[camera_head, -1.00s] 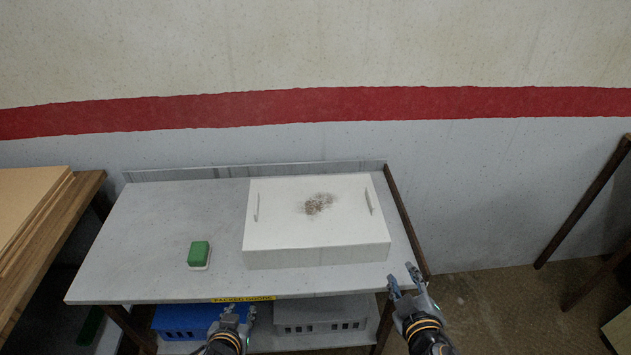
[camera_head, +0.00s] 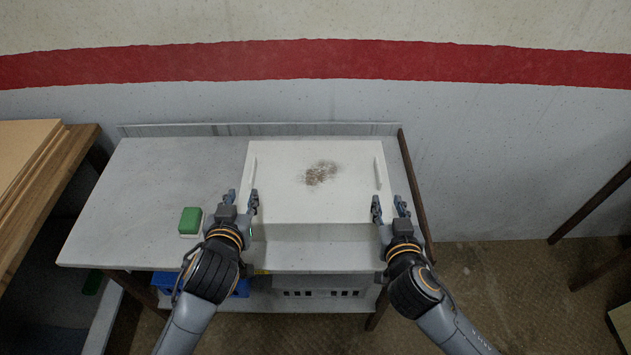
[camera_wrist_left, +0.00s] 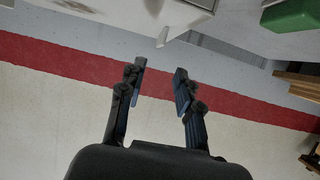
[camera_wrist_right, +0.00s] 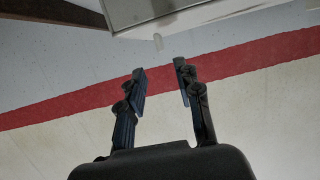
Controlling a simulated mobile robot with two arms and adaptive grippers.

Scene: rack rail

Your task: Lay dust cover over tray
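A white, box-shaped body (camera_head: 290,210) with a flat top lies on the table. A brown, dust-like patch (camera_head: 320,173) marks its top, and short upright handles stand near its left end (camera_head: 253,172) and right end (camera_head: 378,173). I cannot tell whether it is the cover, the tray or both. My left gripper (camera_head: 242,198) is open and empty near its left end. My right gripper (camera_head: 388,205) is open and empty near its right end.
A green block (camera_head: 190,221) on a white base sits on the table (camera_head: 130,200) to the left. Blue (camera_head: 165,281) and grey (camera_head: 320,295) crates stand on the shelf below. A low lip and wall are behind; a wooden table (camera_head: 80,150) stands far left.

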